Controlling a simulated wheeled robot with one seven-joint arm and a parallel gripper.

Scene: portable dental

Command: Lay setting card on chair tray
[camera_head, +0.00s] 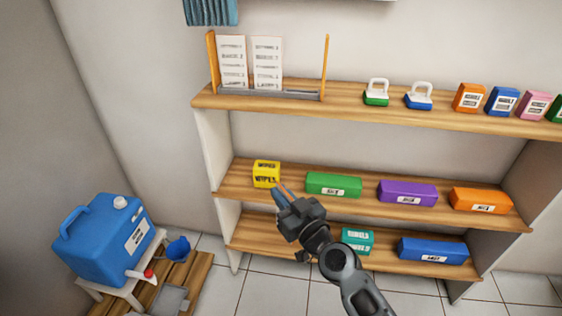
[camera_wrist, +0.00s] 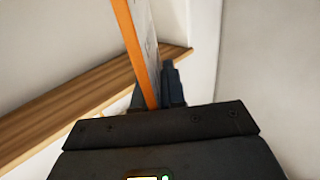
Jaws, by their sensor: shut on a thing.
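My gripper (camera_head: 283,192) is in front of the middle shelf in the head view, pointing up and left. It is shut on a thin card with an orange edge, which I take to be the setting card. In the wrist view the card (camera_wrist: 136,45) stands up from between the dark fingers (camera_wrist: 156,92), with its orange edge toward the camera and a narrow strip of its marked white face showing. In the head view only a small orange-brown sliver shows at the fingertips. The chair tray is not in view.
A rack (camera_head: 268,94) with two white printed cards stands on the top shelf (camera_head: 345,103). A yellow box (camera_head: 266,173) is just behind my gripper, with green (camera_head: 334,184) and purple (camera_head: 407,193) boxes to the right. A blue water container (camera_head: 103,240) stands at the lower left.

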